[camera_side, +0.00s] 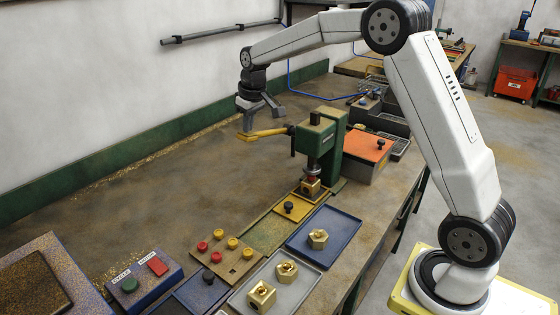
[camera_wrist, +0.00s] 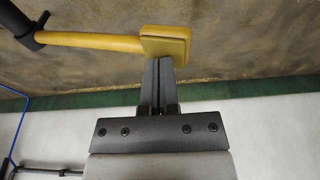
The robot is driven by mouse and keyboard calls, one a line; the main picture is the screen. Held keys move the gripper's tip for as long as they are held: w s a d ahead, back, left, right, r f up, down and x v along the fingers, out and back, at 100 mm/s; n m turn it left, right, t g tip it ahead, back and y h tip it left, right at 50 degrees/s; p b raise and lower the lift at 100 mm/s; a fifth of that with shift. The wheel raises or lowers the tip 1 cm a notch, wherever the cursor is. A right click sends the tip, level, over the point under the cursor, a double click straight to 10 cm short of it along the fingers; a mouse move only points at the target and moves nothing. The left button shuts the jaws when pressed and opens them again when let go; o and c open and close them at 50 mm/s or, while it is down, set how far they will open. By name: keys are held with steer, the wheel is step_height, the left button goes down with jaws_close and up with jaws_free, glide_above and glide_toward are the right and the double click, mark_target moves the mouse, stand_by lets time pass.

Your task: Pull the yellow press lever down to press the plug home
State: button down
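The green press (camera_side: 330,145) stands on the bench, with its yellow lever (camera_side: 265,133) sticking out to the left, roughly level. The lever's flat end pad also shows in the wrist view (camera_wrist: 165,45). In the wrist view the fingers overlap the pad's near edge. A brass block (camera_side: 311,187) sits under the press ram; the plug itself cannot be made out clearly.
In front lie a blue tray (camera_side: 325,250) with a brass nut, a grey tray (camera_side: 290,300) with brass parts, a board of red and yellow knobs (camera_side: 225,268) and a button box (camera_side: 145,280). The bench left of the lever is clear.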

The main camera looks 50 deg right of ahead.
mark_target(246, 137)
steer(key=shift+f, duration=0.15)
steer(key=shift+a+f, duration=0.15)
steer(key=shift+f, duration=0.2)
steer(key=shift+a+f, duration=0.1)
steer(key=shift+f, duration=0.6)
stand_by(0.4)
steer(key=shift+a+f, duration=0.1)
steer(key=shift+f, duration=0.25)
steer(key=shift+a+f, duration=0.15)
steer(key=shift+f, duration=0.1)
steer(key=shift+f, duration=0.65)
stand_by(0.4)
